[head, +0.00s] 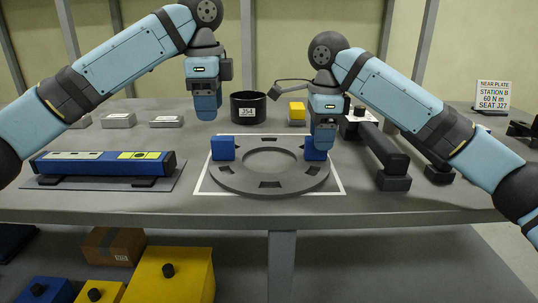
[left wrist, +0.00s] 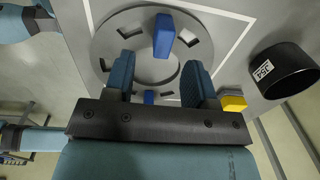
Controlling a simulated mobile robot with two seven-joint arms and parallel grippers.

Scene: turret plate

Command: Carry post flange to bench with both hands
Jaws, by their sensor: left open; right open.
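The post flange, a flat grey ring (head: 228,180) with dark slots, lies flat inside a white square outline on the bench (head: 150,205). A blue block (head: 222,148) stands up on its left side and another blue block (head: 310,152) on its right. My left gripper (head: 207,112) is open and empty, above and a little left of the left block. My right gripper (head: 322,142) is open at the right block and partly hides it; I cannot tell whether they touch. The left wrist view shows open fingers (left wrist: 159,82) over the ring (left wrist: 104,40).
A black cylinder (head: 248,107) and a yellow block (head: 297,110) stand behind the ring. A blue bar (head: 100,165) on a mat lies left. A dark bar fixture (head: 383,150) stands close on the right. Yellow boxes (head: 172,275) are below the bench.

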